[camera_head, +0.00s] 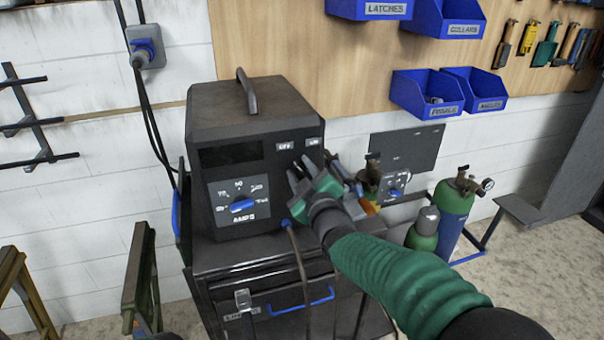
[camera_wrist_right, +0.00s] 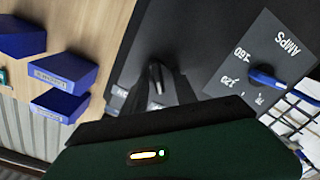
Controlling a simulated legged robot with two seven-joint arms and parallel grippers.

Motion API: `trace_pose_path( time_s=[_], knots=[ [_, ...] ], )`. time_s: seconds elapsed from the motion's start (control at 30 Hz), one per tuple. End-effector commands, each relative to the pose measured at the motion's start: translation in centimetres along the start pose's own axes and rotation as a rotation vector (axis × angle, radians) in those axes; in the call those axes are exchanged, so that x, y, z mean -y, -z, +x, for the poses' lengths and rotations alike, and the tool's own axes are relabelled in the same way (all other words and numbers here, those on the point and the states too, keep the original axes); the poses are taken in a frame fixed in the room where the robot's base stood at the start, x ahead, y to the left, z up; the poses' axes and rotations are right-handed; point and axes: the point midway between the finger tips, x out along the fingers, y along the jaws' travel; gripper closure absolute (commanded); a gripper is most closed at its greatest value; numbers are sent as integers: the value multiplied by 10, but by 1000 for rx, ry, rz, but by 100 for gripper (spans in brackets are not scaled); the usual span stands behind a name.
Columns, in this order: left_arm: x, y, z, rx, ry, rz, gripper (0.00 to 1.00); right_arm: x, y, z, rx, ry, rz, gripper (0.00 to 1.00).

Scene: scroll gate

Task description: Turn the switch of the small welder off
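The dark box-shaped welder (camera_head: 245,150) stands on a cart, with a top handle, a blue AMPS knob (camera_head: 243,204) and OFF and ON labels (camera_head: 299,144) at its upper right front. My right gripper (camera_head: 313,178) is in front of the welder's right side, just below these labels. It covers the area under them, so the switch is hidden in the head view. A dark narrow shape shows by the labels in the wrist view; switch or finger, I cannot tell. My left gripper is out of view.
Blue bins (camera_head: 428,93) hang above. A cable hangs down the welder's front, over the cart (camera_head: 215,258).

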Motion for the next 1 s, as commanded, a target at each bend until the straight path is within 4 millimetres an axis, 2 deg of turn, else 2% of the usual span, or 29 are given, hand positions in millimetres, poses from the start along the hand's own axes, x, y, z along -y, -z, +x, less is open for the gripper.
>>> trace_pose_path(
  time_s=[0.17, 0.5, 0.63, 0.8, 1.0],
  knots=[
    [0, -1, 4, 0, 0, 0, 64, 1, 0, -21, 0, 0, 0, 66],
    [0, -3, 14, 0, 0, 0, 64, 2, 0, -118, -1, 0, -1, 66],
    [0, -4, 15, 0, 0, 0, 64, 1, 0, -147, -2, -1, -1, 66],
    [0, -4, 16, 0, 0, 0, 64, 2, 1, -166, -1, 0, -1, 66],
    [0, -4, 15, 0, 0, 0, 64, 2, 0, -167, 0, 1, -1, 66]
  ],
)
